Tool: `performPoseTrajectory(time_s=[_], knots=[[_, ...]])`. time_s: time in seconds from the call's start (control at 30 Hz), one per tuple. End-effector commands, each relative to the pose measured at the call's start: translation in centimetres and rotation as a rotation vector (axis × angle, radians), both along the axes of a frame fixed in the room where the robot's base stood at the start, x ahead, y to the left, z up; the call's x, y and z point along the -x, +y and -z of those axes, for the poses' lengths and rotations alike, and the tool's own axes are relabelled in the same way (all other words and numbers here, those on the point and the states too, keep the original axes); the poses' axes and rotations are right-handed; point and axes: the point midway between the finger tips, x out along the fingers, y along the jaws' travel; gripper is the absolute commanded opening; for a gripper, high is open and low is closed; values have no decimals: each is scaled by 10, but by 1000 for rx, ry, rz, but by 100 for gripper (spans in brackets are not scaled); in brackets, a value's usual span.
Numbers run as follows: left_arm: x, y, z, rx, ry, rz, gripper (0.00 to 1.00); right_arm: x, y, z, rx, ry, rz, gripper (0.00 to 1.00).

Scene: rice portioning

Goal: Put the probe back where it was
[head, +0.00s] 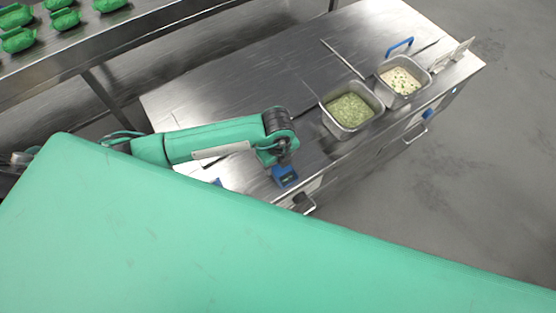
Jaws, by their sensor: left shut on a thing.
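My left arm reaches in from the left over the steel counter, and its left gripper (275,160) points down near the counter's front edge. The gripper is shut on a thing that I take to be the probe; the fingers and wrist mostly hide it. A small blue block with a dark top (285,176) is right below and beside the fingertips, at the front edge. I cannot tell whether it is the probe's holder or part of the probe, nor whether the gripper touches it. My right gripper is out of view.
A steel pan of green food (351,108) and a pan of pale food with green bits (402,80) are set to the right. A blue handle (400,47) lies behind them. The counter (245,85) is clear behind my arm.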

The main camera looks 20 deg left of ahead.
Motion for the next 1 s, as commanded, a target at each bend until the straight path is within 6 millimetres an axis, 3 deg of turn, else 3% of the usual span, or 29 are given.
performPoseTrajectory(time_s=[0.33, 0.37, 0.43, 0.47, 0.83, 1.0], knots=[[0, 0, 4, 1, -1, 0, 28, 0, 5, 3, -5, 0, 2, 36], [0, 0, 3, 1, -1, 0, 56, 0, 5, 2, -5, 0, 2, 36], [0, 0, 3, 1, -1, 0, 70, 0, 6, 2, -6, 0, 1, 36], [0, 0, 3, 1, -1, 0, 72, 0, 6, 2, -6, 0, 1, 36], [-1, 0, -2, 2, -2, 0, 72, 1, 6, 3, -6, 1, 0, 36], [-1, 0, -28, 3, -5, 2, 72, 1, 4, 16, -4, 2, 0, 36]])
